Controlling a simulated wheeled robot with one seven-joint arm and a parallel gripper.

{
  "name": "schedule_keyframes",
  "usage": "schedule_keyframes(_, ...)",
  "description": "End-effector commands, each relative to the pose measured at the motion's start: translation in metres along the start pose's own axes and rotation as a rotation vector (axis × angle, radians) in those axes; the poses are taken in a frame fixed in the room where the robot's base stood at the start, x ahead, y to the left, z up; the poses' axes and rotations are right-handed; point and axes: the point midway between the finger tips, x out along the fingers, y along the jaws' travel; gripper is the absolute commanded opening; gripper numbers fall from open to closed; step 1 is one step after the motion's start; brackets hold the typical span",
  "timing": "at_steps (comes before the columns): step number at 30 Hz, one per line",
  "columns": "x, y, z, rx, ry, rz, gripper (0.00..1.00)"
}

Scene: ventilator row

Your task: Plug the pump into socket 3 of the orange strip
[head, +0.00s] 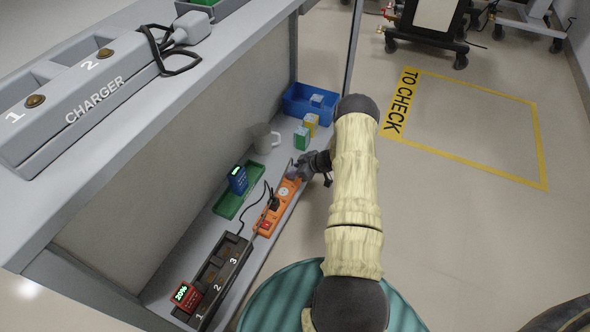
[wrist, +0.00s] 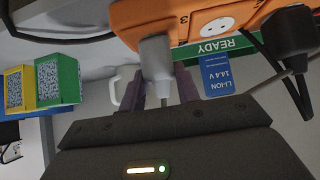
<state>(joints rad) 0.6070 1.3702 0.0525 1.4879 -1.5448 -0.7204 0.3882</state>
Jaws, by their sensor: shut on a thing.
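The orange strip (head: 264,231) lies along the lower shelf; its end also shows at the top of the wrist view (wrist: 190,12). A round white socket face (head: 283,191) is free on it, and a black plug (wrist: 288,32) stands at the neighbouring position. My gripper (head: 300,172) is at the strip's far end. In the wrist view, its purple fingers (wrist: 162,90) are shut on a grey plug (wrist: 156,58). The plug's head overlaps the strip beside a mark that looks like 3. Whether it is seated or just in front is hidden. The pump is not identifiable.
A green READY tray (head: 228,208) with a blue battery (head: 237,180) lies left of the strip. A black numbered charger (head: 236,249) with a red battery (head: 184,296) is nearer. A mug (head: 263,138), small boxes (head: 302,138) and a blue bin (head: 298,104) stand beyond.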

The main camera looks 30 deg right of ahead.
Motion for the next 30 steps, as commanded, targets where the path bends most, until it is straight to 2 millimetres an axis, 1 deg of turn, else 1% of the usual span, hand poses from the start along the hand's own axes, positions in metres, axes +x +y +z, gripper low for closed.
schedule_keyframes(5, 0.0, 0.0, 0.0, -0.001, 0.0, 0.0, 0.0)
schedule_keyframes(6, 0.0, 0.0, 0.0, -0.001, 0.0, 0.0, 0.34)
schedule_keyframes(8, 0.0, 0.0, 0.0, -0.001, 0.0, 0.0, 0.46)
schedule_keyframes(9, 0.0, 0.0, 0.0, -0.001, 0.0, 0.0, 0.54)
schedule_keyframes(10, 0.0, 0.0, 0.0, -0.001, 0.0, 0.0, 0.57)
schedule_keyframes(18, 0.0, 0.0, 0.0, 0.0, 0.0, 0.0, 0.57)
schedule_keyframes(22, -0.007, 0.0, -0.001, 0.0, 0.0, 0.0, 0.57)
schedule_keyframes(26, -0.024, 0.001, -0.002, 0.0, -0.002, 0.001, 0.57)
schedule_keyframes(30, -0.051, 0.001, -0.004, 0.001, -0.001, 0.002, 0.57)
